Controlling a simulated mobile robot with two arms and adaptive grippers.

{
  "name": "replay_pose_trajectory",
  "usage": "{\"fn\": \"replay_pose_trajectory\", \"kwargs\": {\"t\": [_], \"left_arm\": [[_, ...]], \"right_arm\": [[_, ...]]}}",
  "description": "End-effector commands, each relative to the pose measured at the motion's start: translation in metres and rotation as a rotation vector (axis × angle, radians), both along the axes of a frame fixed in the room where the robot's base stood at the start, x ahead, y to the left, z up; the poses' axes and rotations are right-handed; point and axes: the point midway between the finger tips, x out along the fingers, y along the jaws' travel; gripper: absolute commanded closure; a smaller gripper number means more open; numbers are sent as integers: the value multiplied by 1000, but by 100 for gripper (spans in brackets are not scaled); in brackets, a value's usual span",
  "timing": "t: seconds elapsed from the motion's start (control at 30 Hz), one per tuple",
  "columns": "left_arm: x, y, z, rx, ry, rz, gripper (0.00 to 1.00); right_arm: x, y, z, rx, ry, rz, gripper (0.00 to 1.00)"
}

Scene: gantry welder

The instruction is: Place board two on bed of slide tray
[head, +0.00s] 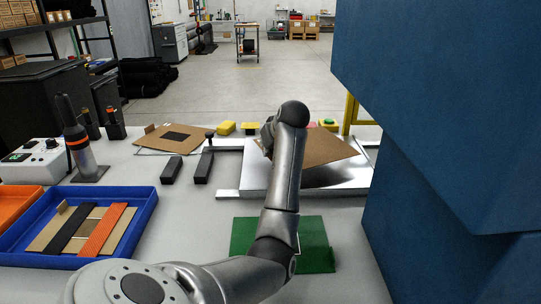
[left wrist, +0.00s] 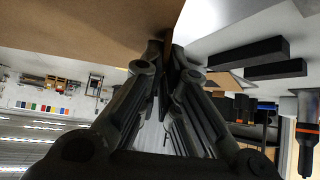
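A flat tan board (head: 325,148), likely board two though no label shows, is above the pale metal slide tray (head: 258,182). It is tilted, with a dark shadow on the tray under its front edge. My left gripper (head: 267,138) is at the board's left edge, its fingers mostly hidden by my own arm. In the left wrist view the left gripper (left wrist: 166,58) has its fingers closed together on the edge of the tan board (left wrist: 80,25). The pale tray (left wrist: 215,22) shows beside it. The tray's far part is hidden under the board. My right gripper is not in view.
Another tan board with a dark patch (head: 165,139) lies at left. Two black bars (head: 203,167) stand left of the tray. A green mat (head: 315,245) lies in front. A blue bin (head: 143,215) holds strips. A large blue machine body (head: 440,120) blocks the right.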

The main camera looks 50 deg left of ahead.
Motion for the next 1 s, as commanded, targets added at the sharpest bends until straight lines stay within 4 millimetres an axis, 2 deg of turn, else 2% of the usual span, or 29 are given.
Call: {"fn": "replay_pose_trajectory", "kwargs": {"t": [0.1, 0.2, 0.33, 0.53, 0.9, 1.0], "left_arm": [[8, 6, -11, 0, -1, 1, 100], [12, 8, -16, 0, -3, 0, 100], [17, 12, -24, 0, -1, 0, 100], [15, 11, -51, 0, 1, 0, 100], [16, 11, -57, 1, -2, 0, 100], [16, 11, -57, 0, 0, 0, 84]], "right_arm": [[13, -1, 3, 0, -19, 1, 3], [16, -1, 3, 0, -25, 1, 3], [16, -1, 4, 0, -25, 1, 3], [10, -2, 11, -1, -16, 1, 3], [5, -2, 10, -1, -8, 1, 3], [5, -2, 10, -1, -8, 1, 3]]}}
